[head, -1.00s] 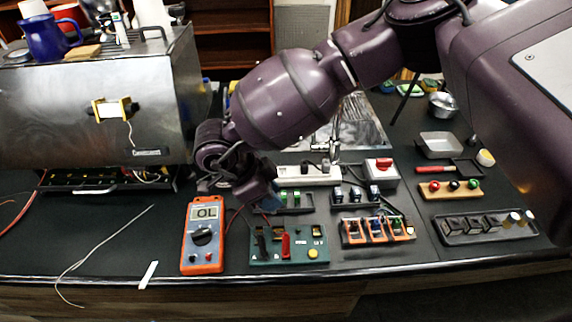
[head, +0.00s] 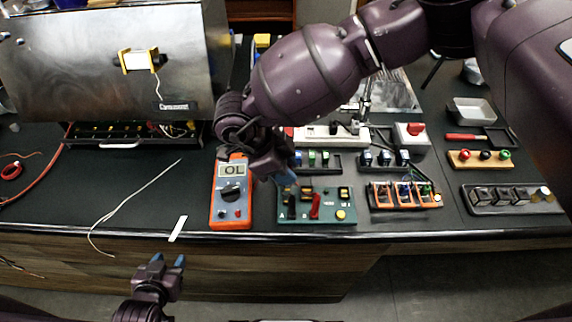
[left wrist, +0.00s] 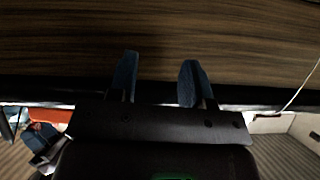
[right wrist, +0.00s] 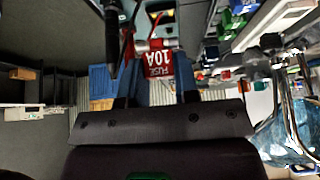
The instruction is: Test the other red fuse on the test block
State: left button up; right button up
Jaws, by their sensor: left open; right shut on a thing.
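The red fuse (right wrist: 159,64), marked "FUSE 10A", is between the fingers of my right gripper (right wrist: 157,58) in the right wrist view. In the head view my right gripper (head: 284,180) is at the top left edge of the green test block (head: 328,214) and hides what it holds; I cannot tell whether the fuse touches the block. A black and a red upright piece (head: 315,206) stand on the block. The orange multimeter (head: 231,205) left of it reads OL. My left gripper (head: 168,262) is open and empty in front of the counter; its fingers also show in the left wrist view (left wrist: 160,80).
An orange rack with coloured parts (head: 405,204) is right of the block. Behind are a black holder (head: 333,162), a power strip (head: 325,140) and a white box with a red switch (head: 412,138). The steel brewer (head: 60,70) stands left. A thin wire and white strip (head: 178,229) lie on the counter.

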jog(key=shift+f+b, duration=0.5)
jog(key=shift+f, duration=0.9)
notch_tip(320, 180, down, 2)
jog(key=shift+f+b, duration=0.1)
jog(key=shift+b, duration=0.3)
jog(key=shift+b, duration=0.55)
jog(key=shift+f+b, duration=0.7)
jog(key=shift+b, duration=0.2)
dwell(1.5)
dwell(1.7)
jog(key=o, duration=1)
jog(key=shift+c, duration=0.2)
